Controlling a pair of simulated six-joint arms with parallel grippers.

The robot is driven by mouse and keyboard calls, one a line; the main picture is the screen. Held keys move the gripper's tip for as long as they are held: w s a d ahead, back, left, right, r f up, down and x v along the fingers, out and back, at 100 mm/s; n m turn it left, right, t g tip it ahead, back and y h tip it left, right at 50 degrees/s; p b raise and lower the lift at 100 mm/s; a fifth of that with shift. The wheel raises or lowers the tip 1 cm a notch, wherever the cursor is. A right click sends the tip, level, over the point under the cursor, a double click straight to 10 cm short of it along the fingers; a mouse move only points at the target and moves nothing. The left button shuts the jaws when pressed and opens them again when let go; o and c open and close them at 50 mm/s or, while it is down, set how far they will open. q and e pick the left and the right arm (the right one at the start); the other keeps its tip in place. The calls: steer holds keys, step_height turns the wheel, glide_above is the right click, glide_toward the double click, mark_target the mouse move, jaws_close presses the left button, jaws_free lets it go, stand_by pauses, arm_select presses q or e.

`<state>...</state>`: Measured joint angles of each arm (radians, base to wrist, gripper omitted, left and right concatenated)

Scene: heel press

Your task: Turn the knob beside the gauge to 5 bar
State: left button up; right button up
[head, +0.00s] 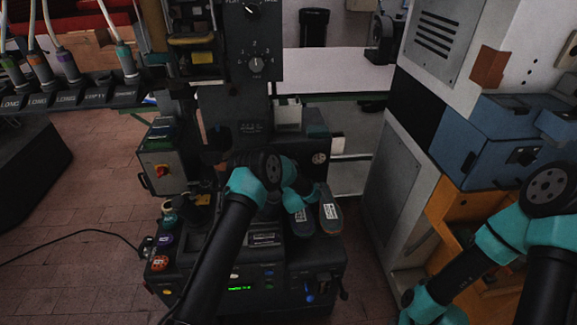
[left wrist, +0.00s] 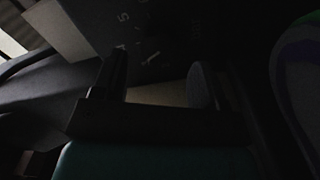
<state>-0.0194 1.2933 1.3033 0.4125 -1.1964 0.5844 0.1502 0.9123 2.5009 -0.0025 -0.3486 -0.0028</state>
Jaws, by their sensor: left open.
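A small pale round gauge (head: 319,158) sits on the dark front of the press, just right of my left wrist in the head view. Its reading is too small to tell. I cannot make out the knob beside it in the head view. In the left wrist view my left gripper (left wrist: 158,82) is open, its two dark fingers apart. A dark panel (left wrist: 150,30) with pale printed marks, one like a 5, lies just beyond the fingertips. A tan patch shows between the fingers. Whether the fingers straddle a knob is too dark to tell. My right gripper is out of view.
A pair of shoes (head: 328,212) stands on the press right of my left arm. A control box with a red switch (head: 160,172) is at left. A selector knob (head: 256,64) is on the upper column. A blue cabinet (head: 495,140) stands at right.

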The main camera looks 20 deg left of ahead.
arm_select(q)
steer(key=shift+x, duration=1.65)
steer(key=c, duration=0.9)
